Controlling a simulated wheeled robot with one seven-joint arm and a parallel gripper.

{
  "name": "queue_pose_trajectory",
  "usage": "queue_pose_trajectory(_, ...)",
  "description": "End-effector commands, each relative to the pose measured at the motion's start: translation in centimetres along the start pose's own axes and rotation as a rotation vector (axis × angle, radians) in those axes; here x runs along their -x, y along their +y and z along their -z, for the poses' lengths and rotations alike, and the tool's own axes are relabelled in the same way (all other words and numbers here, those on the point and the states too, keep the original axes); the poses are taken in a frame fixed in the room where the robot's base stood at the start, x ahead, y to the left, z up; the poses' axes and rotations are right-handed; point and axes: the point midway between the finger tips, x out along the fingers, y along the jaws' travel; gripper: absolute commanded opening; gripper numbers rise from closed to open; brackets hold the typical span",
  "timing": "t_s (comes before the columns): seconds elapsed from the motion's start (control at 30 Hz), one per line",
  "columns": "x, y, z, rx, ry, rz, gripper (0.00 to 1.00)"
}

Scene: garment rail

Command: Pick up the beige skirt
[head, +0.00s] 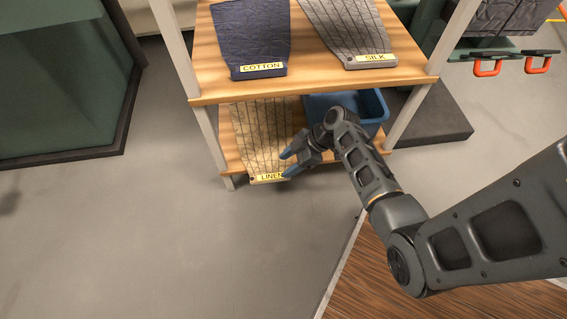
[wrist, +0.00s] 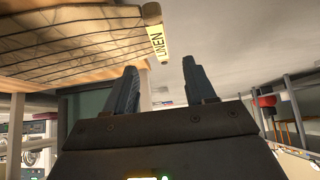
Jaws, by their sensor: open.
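The beige skirt (head: 262,133) with dark grid lines lies on the lower wooden shelf at its left side, its front end at the shelf edge with a yellow LINEN label (head: 269,177). In the wrist view the beige skirt (wrist: 80,50) fills the upper left, with its labelled end near the fingers. My gripper (head: 288,165) is open beside the right side of the skirt's front end, close to the label. In the wrist view nothing shows between the fingers of my gripper (wrist: 160,88). Whether a finger touches the skirt cannot be told.
The upper shelf (head: 300,88) holds a dark blue COTTON garment (head: 250,35) and a grey SILK garment (head: 345,28). A blue bin (head: 372,105) stands on the lower shelf right of the skirt, partly behind my arm. The floor in front is clear.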

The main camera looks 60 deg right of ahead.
Motion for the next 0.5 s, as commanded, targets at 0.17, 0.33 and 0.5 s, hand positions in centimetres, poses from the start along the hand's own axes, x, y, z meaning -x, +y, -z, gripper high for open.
queue_pose_trajectory(0.17, 0.0, 0.0, 0.0, 0.0, 0.0, 0.0, 0.55)
queue_pose_trajectory(0.33, 0.2, 0.0, 0.2, 0.0, -0.005, 0.0, 0.55)
queue_pose_trajectory(0.5, 0.7, 0.1, 1.4, -0.003, -0.058, 0.004, 0.55)
